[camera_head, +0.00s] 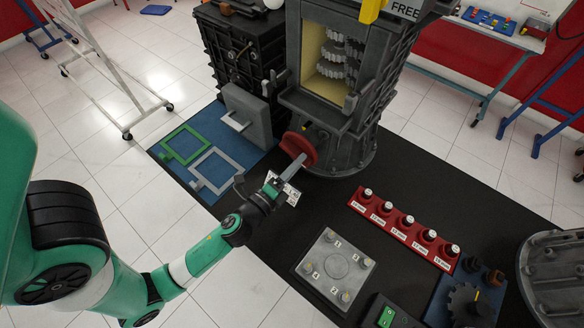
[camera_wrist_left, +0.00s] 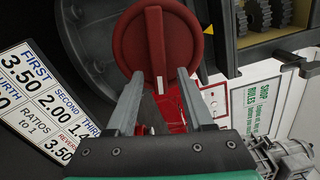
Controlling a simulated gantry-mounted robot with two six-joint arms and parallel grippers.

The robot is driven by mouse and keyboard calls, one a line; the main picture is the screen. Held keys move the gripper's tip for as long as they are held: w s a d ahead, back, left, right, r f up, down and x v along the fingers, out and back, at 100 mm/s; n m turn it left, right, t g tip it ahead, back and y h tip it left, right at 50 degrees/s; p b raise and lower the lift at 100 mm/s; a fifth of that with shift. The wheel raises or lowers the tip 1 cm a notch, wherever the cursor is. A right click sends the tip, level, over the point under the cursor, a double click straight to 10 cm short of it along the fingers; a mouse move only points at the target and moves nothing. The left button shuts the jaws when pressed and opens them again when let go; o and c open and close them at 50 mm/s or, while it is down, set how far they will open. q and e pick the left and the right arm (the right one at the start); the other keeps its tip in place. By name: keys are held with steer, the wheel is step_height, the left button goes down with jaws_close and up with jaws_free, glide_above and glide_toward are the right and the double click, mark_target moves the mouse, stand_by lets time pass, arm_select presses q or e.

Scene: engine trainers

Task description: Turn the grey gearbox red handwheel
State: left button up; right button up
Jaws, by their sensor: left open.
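The grey gearbox (camera_head: 371,108) stands at the back centre of the black bench, with a window showing its gears. Its red handwheel (camera_head: 300,148) is on the front left of the housing. In the left wrist view the handwheel (camera_wrist_left: 185,38) is a red disc with a raised bar across it, standing close to vertical. My left gripper (camera_head: 293,165) is in front of the handwheel. In the left wrist view its two fingers (camera_wrist_left: 160,76) are apart, with tips near the lower edge of the disc. I cannot tell whether they touch it. My right gripper is not in view.
A yellow pointer (camera_wrist_left: 208,29) sits right of the handwheel. A ratio plate (camera_wrist_left: 45,100) is at lower left in the wrist view. A red rack of labelled pegs (camera_head: 400,230) and a grey numbered plate (camera_head: 335,268) lie on the bench. A dark engine block (camera_head: 235,50) stands left of the gearbox.

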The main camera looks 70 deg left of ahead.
arm_select(q)
steer(key=b+v, duration=0.5)
steer(key=v, duration=0.6)
steer(key=shift+s, duration=0.3)
steer(key=shift+d, duration=0.15)
